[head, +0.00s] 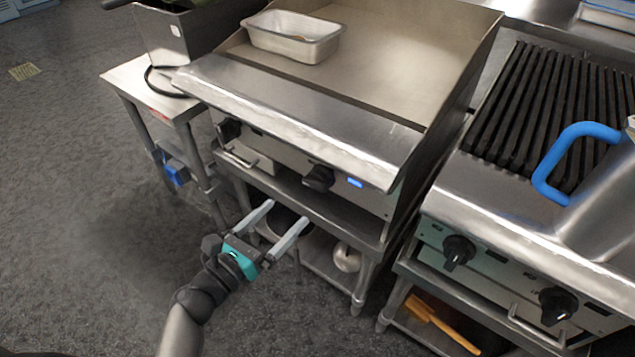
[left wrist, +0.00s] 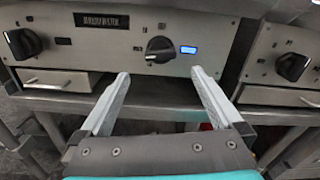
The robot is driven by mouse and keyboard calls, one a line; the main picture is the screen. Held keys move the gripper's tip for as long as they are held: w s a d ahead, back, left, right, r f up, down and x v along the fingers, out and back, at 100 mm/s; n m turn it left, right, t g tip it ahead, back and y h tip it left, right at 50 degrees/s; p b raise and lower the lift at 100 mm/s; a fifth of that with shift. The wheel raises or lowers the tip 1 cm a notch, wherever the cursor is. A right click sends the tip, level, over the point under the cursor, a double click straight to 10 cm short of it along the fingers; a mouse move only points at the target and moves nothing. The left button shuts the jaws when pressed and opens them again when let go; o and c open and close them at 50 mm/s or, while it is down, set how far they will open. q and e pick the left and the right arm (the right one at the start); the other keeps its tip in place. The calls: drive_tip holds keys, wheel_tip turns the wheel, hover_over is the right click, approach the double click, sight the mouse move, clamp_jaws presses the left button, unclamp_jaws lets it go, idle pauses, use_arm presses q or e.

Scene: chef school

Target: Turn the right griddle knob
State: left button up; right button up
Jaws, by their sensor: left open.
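The right griddle knob (head: 319,178) is black and sits on the griddle's front panel, just left of a lit blue display (head: 355,183). In the left wrist view the knob (left wrist: 160,49) is ahead, between and beyond the fingertips. My left gripper (head: 285,213) is open and empty, below and in front of the knob, apart from it. Its two fingers also show in the left wrist view (left wrist: 160,75). The left griddle knob (head: 229,130) is at the panel's left end and also shows in the left wrist view (left wrist: 22,44). My right gripper is not in view.
A metal pan (head: 293,38) rests on the griddle top. A charbroiler (head: 540,205) with its own black knobs stands to the right, with a blue handle (head: 567,150) above it. A shelf below the griddle holds metal ware (head: 346,257). Floor at left is clear.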

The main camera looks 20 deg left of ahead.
sight(313, 187)
use_arm(q)
drive_tip(key=b+x, duration=0.1)
drive_tip(key=x, duration=1)
drive_tip(key=shift+f+b, duration=0.15)
drive_tip(key=shift+b, duration=0.25)
drive_tip(key=shift+w+d, duration=0.3)
drive_tip(key=shift+w, duration=0.4)
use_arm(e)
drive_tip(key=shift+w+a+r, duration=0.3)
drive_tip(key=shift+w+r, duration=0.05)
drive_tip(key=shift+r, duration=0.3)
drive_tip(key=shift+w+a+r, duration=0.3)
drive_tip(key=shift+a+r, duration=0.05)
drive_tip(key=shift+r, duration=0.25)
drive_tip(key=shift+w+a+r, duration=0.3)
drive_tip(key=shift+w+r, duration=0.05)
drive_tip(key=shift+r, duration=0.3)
use_arm(q)
drive_tip(key=c, duration=1.3)
